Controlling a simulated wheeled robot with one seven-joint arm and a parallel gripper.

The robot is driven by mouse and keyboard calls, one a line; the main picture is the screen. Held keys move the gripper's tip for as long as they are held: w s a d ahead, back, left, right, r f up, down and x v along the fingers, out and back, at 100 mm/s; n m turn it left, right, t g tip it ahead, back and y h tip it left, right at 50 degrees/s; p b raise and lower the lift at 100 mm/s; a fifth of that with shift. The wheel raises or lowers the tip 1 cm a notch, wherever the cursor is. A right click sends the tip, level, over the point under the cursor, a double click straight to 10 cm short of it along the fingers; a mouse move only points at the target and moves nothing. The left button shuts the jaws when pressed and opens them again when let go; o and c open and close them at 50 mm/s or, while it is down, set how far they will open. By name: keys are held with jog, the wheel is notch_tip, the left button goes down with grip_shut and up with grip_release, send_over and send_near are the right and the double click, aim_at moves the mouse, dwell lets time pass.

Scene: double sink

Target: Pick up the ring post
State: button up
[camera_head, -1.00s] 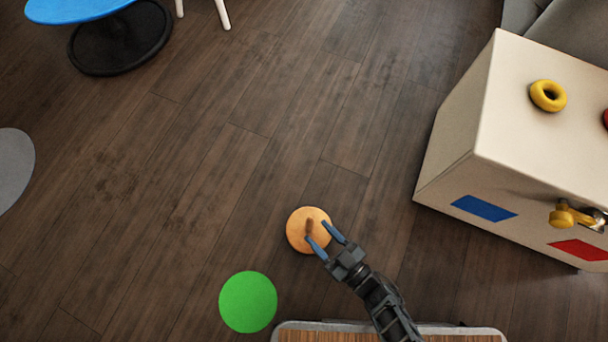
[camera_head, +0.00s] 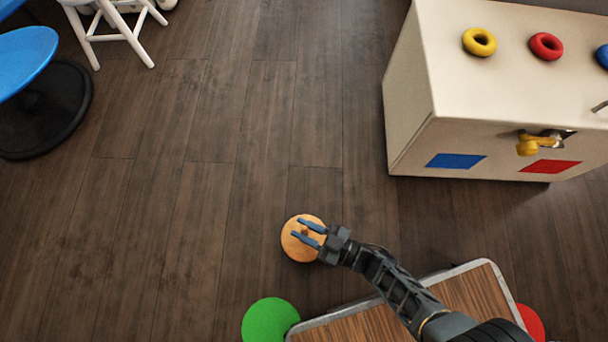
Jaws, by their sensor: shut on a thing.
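The ring post is a round orange wooden disc with a short brown peg at its middle; its base (camera_head: 297,250) shows in the head view, below the centre of the picture. My gripper (camera_head: 297,231) reaches in from the right over the disc. Its two blue fingers are shut on the post's peg, one on each side. The fingers and the gripper's body cover part of the disc. I cannot tell from this view whether the disc is clear of the floor.
A wood-topped tray (camera_head: 470,295) is below my arm, beside a green disc (camera_head: 268,322). A blue seat (camera_head: 25,58) and white stool (camera_head: 108,22) are upper left. Floor between is clear.

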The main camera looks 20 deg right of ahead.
grip_shut()
dwell(0.9)
